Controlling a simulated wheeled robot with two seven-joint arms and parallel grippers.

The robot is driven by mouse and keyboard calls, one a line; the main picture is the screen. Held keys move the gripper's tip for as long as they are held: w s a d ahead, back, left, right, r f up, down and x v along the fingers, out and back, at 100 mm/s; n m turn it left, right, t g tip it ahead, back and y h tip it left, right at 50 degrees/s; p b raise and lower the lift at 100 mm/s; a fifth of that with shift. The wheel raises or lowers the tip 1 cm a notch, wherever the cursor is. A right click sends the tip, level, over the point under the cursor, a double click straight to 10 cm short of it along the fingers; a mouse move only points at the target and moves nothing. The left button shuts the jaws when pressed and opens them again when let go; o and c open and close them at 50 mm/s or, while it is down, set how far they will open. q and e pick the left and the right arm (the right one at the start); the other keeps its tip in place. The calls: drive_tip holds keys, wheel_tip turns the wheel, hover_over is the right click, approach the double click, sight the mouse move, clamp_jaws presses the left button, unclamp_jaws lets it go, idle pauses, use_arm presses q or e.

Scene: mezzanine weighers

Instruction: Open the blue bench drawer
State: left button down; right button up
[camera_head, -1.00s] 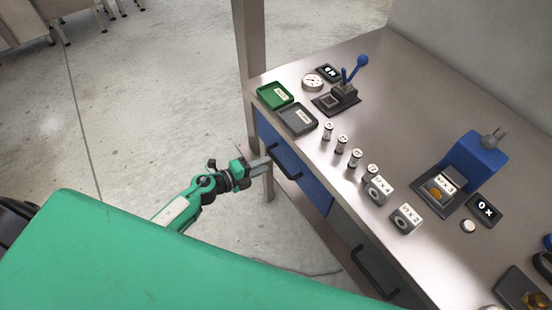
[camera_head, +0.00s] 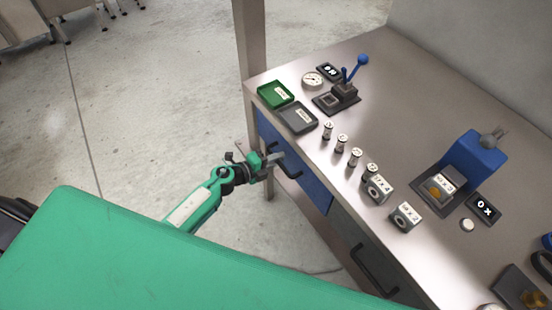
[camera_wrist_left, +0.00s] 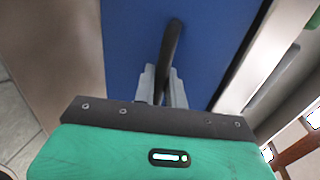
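The blue bench drawer (camera_head: 312,187) is at the bench's left end, its front looking flush with the bench. Its dark bar handle (camera_head: 290,171) stands out from the front. My left gripper (camera_head: 276,160) is at the handle's far end. In the left wrist view, the blue front (camera_wrist_left: 125,45) fills the middle, and the dark handle (camera_wrist_left: 172,42) runs between the two grey fingertips (camera_wrist_left: 163,80). The fingers sit close on both sides of it and look shut on it. My right gripper is not in view.
A grey drawer with a dark handle (camera_head: 374,270) is beside the blue one. On the bench top (camera_head: 400,120) stand a green tray (camera_head: 275,95), a grey tray (camera_head: 298,118), several small weights and a blue-levered device (camera_head: 345,92). Open floor (camera_head: 150,130) lies left of the bench.

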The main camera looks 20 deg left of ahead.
use_arm(q)
drive_tip(key=shift+s, duration=0.1)
